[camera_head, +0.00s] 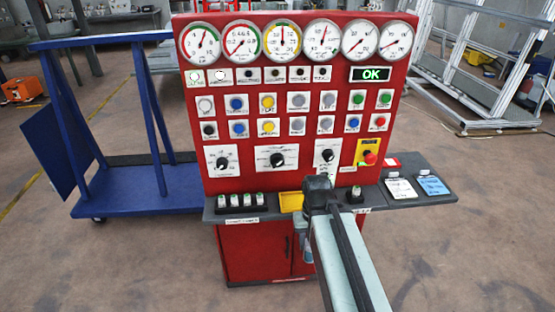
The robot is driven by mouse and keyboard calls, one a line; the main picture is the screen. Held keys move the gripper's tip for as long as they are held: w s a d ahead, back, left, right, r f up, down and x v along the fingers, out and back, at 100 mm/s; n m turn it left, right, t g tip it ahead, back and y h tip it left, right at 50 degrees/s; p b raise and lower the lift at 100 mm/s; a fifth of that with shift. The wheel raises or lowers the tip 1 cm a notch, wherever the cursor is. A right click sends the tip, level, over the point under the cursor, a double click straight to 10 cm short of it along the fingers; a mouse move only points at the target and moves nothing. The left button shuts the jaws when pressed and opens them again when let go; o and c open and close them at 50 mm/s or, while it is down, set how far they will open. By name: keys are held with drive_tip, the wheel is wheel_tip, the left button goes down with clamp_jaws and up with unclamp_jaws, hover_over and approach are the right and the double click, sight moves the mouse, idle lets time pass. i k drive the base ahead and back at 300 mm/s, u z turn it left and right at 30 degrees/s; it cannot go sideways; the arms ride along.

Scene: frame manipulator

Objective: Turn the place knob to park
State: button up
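A red control panel (300,90) stands upright in front of me. Three black rotary knobs on white plates sit in its lower part: a left knob (223,162), a middle knob (277,160) and a right knob (327,156). Their labels are too small to read, so I cannot tell which is the place knob. My arm reaches up from the bottom to a dark joint below the right knob. A pale part hangs below this joint, in front of the panel's ledge. My gripper's fingers cannot be made out, and no grip on a knob shows.
A red emergency button (370,158) sits right of the knobs. The grey ledge (390,204) holds levers and a yellow tray (291,201). A blue cart (140,190) stands left.

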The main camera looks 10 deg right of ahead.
sight(276, 161)
drive_tip(key=u, duration=0.45)
drive_tip(key=k, duration=1.35)
drive_tip(key=u, duration=0.6)
drive_tip(key=i, duration=1.05)
drive_tip(key=u, duration=0.75)
